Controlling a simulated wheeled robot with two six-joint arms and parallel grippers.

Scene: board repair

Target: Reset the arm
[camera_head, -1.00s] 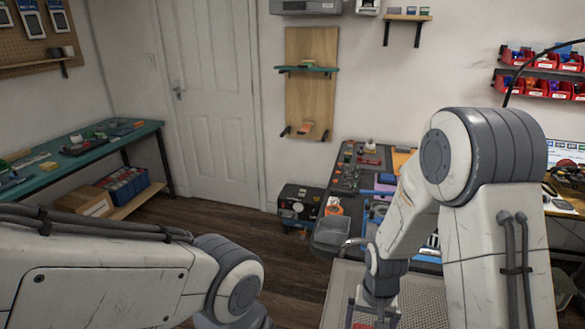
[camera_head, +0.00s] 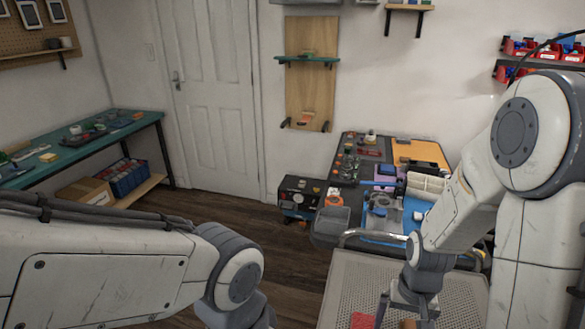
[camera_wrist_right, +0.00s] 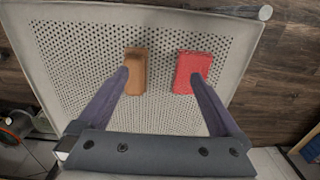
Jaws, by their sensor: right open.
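My right gripper (camera_wrist_right: 160,76) is open, over a perforated light tray top (camera_wrist_right: 70,60). In the wrist view its left fingertip overlaps the left edge of a brown block (camera_wrist_right: 137,62). Its right fingertip overlaps a red block (camera_wrist_right: 190,66). I cannot tell how high the fingers are above them. Nothing is visibly held. In the head view my right gripper (camera_head: 408,308) shows at the bottom edge, with the red block (camera_head: 362,321) to its left. My left arm comes in from the left; its gripper is out of frame.
Behind the tray top stands a workbench (camera_head: 345,165) with a blue mat (camera_head: 375,238), an orange mat (camera_head: 428,152) and several parts. A metal rail (camera_head: 365,233) borders the tray top's far side. A green-topped bench (camera_head: 100,150) stands at the left. The floor between is clear.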

